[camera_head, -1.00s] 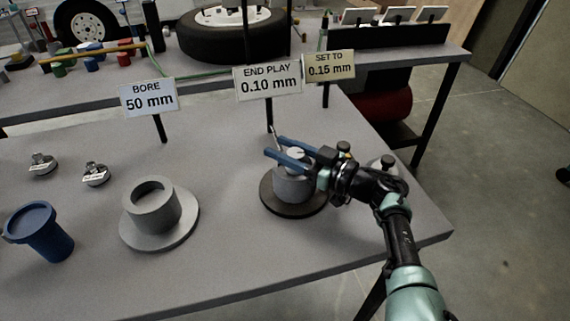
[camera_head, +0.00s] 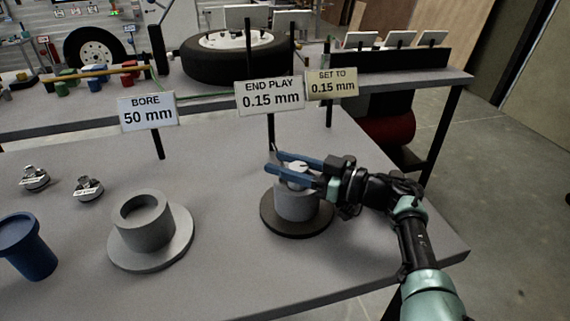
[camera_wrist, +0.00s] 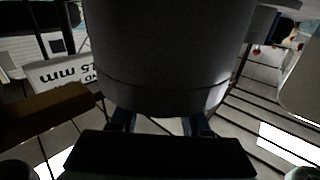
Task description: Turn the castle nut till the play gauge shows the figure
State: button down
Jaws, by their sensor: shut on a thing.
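The castle nut (camera_head: 297,180) sits on top of a grey hub on a dark round base (camera_head: 297,224) at the right of the table. My gripper (camera_head: 277,162) lies across the hub's top, its two blue fingers on either side of the nut and shut on it. The end play sign (camera_head: 269,95) behind the hub reads 0.15 mm. The set-to sign (camera_head: 332,84) beside it also reads 0.15 mm. In the wrist view a large dark grey cylinder (camera_wrist: 165,50) fills the middle and hides the nut.
A grey flanged cylinder (camera_head: 146,222) stands to the left, behind it a sign (camera_head: 148,111) reading bore 50 mm. A blue cup-shaped part (camera_head: 27,250) and two small metal parts (camera_head: 88,188) are farther left. The table front is clear.

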jog(key=shift+c, duration=1.9)
grip_release()
jog(key=shift+a, duration=0.1)
jog(key=v, duration=1.3)
jog(key=shift+b, duration=0.3)
